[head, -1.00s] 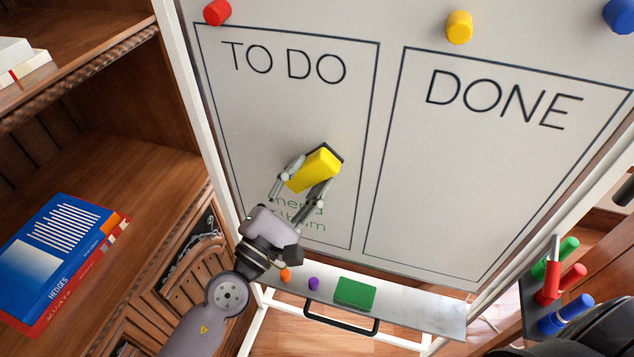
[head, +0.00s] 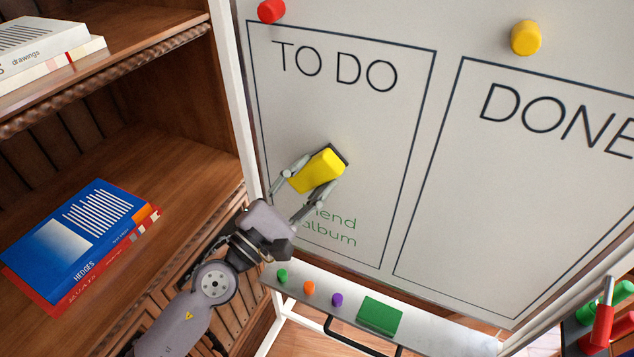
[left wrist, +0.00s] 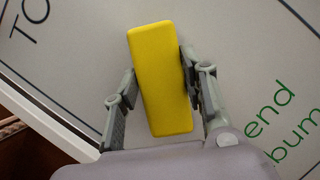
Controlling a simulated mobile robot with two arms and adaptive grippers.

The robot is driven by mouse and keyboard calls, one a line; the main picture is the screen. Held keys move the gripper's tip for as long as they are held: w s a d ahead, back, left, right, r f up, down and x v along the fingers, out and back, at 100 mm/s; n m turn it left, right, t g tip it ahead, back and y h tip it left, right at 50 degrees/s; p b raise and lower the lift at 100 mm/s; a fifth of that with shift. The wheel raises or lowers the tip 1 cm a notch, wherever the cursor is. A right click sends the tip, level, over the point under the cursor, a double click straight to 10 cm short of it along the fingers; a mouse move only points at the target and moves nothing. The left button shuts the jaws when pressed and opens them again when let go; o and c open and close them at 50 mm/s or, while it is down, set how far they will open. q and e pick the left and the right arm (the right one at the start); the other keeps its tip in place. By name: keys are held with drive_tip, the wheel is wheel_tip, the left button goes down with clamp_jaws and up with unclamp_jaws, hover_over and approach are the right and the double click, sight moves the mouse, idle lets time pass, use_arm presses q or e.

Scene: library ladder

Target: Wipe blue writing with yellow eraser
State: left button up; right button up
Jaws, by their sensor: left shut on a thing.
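My left gripper (head: 307,183) is shut on the yellow eraser (head: 318,170), one finger on each side of it. The eraser's dark face is at the whiteboard (head: 420,180), inside the TO DO box; I cannot tell whether it touches. In the left wrist view the eraser (left wrist: 161,80) sits between the fingers of the gripper (left wrist: 155,100). Green writing (head: 330,225), "end" and "album", shows below the eraser, partly covered by the gripper. It also shows in the left wrist view (left wrist: 285,125). No blue writing is visible. My right gripper is not in view.
A tray (head: 440,330) below the board holds a green eraser (head: 380,315) and small green, orange and purple magnets. A wooden bookshelf (head: 140,190) with books (head: 75,240) stands close on the left. Markers (head: 603,320) are at the lower right.

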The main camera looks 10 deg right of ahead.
use_arm(q)
drive_tip(key=w+a+b, duration=0.2)
drive_tip(key=a, duration=0.1)
drive_tip(key=w+a+b, duration=0.1)
drive_tip(key=a+b, duration=0.1)
drive_tip(key=shift+w+a+f, duration=0.1)
drive_tip(key=shift+w+f, duration=0.05)
drive_tip(key=shift+w, duration=0.2)
drive_tip(key=shift+w+a+b, duration=0.15)
drive_tip(key=shift+a+b, duration=0.1)
drive_tip(key=shift+b, duration=0.05)
drive_tip(key=shift+r, duration=0.25)
